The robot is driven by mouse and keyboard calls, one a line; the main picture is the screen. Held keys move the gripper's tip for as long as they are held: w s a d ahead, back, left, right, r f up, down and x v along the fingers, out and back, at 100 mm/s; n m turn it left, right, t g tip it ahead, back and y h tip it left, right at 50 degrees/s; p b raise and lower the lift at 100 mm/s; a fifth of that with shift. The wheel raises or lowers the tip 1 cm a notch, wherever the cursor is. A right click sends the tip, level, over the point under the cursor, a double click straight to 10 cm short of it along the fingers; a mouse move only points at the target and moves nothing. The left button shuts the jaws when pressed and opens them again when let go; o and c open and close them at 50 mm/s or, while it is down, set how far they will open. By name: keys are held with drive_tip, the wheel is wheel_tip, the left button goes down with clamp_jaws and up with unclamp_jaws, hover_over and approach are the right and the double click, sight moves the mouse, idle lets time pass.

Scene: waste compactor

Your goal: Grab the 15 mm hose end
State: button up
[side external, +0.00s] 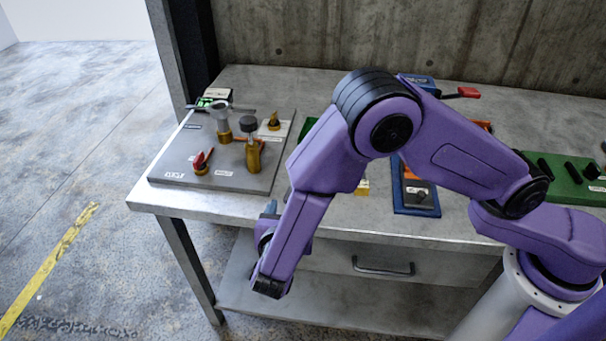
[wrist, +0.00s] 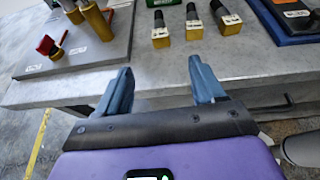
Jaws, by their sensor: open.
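Three black hose ends with square brass-coloured bases and small white labels stand in a row near the table's front edge in the wrist view: a left one (wrist: 160,36), a middle one (wrist: 194,27) and a right one (wrist: 229,22). I cannot read their labels, so I cannot tell which is 15 mm. In the side view my arm hides most of them; a brass-coloured bit (side external: 362,187) shows beside it. My gripper (wrist: 160,68) is open and empty, its blue fingers short of the table's front edge. In the side view it is mostly hidden behind my wrist.
A grey plate (side external: 225,172) with brass fittings and red-handled valves lies on the left of the table (side external: 270,222). A blue board (side external: 408,206) and a green board (side external: 565,180) lie to the right. A drawer handle (side external: 383,268) sticks out below the tabletop.

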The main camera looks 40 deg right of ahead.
drive_tip(key=x, duration=1.1)
drive_tip(key=shift+d, duration=0.1)
drive_tip(key=shift+f+x, duration=0.2)
drive_tip(key=shift+x, duration=2.65)
drive_tip(key=c, duration=1.1)
drive_tip(key=shift+c, duration=0.2)
drive_tip(key=shift+r, duration=0.15)
